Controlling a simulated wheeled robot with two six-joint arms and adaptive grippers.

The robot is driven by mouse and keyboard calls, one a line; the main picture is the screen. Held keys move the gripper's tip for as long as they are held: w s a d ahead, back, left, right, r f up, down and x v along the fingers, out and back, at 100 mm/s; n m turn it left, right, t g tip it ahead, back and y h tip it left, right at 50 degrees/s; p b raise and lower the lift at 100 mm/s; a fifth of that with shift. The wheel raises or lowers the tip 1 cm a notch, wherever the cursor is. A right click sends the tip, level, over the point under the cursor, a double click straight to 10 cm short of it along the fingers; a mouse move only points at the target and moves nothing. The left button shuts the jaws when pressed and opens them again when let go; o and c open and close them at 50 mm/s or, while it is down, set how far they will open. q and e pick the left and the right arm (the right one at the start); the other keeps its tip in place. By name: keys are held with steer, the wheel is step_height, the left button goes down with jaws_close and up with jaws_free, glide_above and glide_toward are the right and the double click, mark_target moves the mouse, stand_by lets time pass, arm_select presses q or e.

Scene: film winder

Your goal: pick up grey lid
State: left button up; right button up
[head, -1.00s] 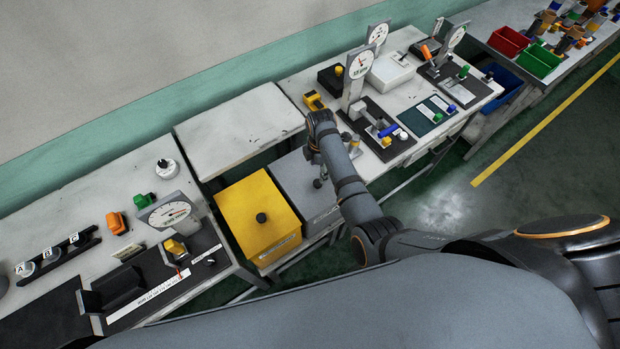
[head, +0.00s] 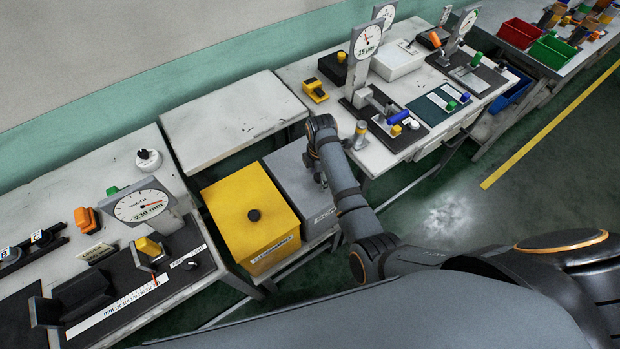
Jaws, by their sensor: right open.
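The grey lid (head: 286,175) tops a grey box that stands beside a yellow box, between two workbenches. My right arm crosses in front of the lid's right part and hides some of it. My right gripper (head: 322,181) points down at the lid's right side, with little of it showing past the forearm. It is open; whether its fingers are around a knob or touch the lid cannot be seen. My left gripper is not in view.
A yellow lid (head: 236,203) with a black knob lies just left of the grey lid. An empty pale table (head: 225,118) stands behind. A left bench holds a dial gauge (head: 143,205); a right bench holds gauges and a small metal post (head: 360,132).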

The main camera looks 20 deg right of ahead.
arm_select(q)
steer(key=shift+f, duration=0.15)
arm_select(e)
steer(key=shift+c, duration=0.3)
jaws_close()
arm_select(q)
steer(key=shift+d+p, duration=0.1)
steer(key=shift+p, duration=0.2)
arm_select(e)
step_height(320, 180, up, 10)
steer(key=p, duration=1.2)
steer(key=shift+r+p, duration=0.1)
steer(key=shift+p, duration=0.2)
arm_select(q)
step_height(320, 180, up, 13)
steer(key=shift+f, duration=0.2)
